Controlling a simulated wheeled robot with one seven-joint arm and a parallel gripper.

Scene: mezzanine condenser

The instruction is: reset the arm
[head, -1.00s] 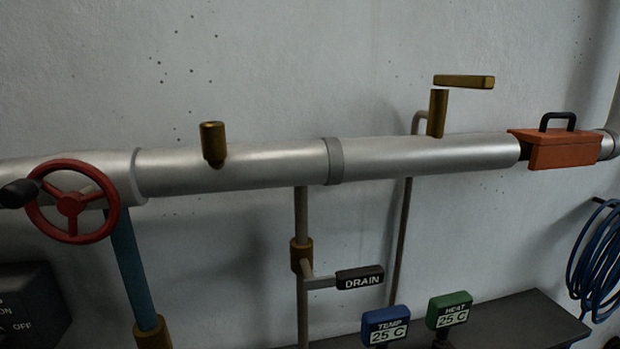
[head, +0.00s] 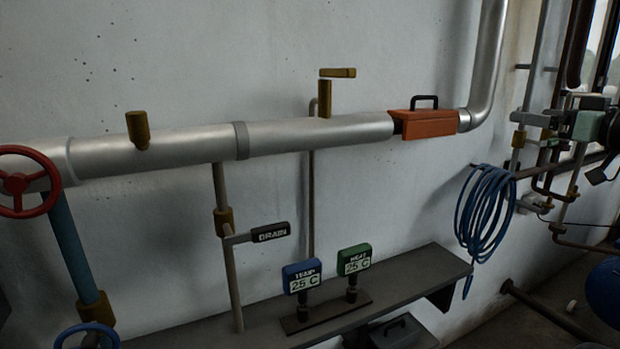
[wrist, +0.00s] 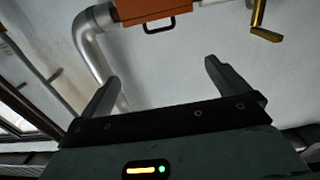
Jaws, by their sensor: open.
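My gripper (wrist: 160,85) shows in the wrist view with its two dark fingers spread apart and nothing between them. It is open and empty. Beyond the fingers are the pale wall, a bent silver pipe (wrist: 90,45), an orange box with a black handle (wrist: 150,10) and a brass lever (wrist: 262,25), all apart from the fingers.
In the head view a silver pipe (head: 190,146) carries the orange box (head: 430,124). Below are a DRAIN lever (head: 270,232), blue TEMP (head: 301,275) and green HEAT (head: 354,258) gauges on a dark shelf (head: 410,285). A blue hose coil (head: 485,210) hangs right; a red wheel (head: 20,181) is left.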

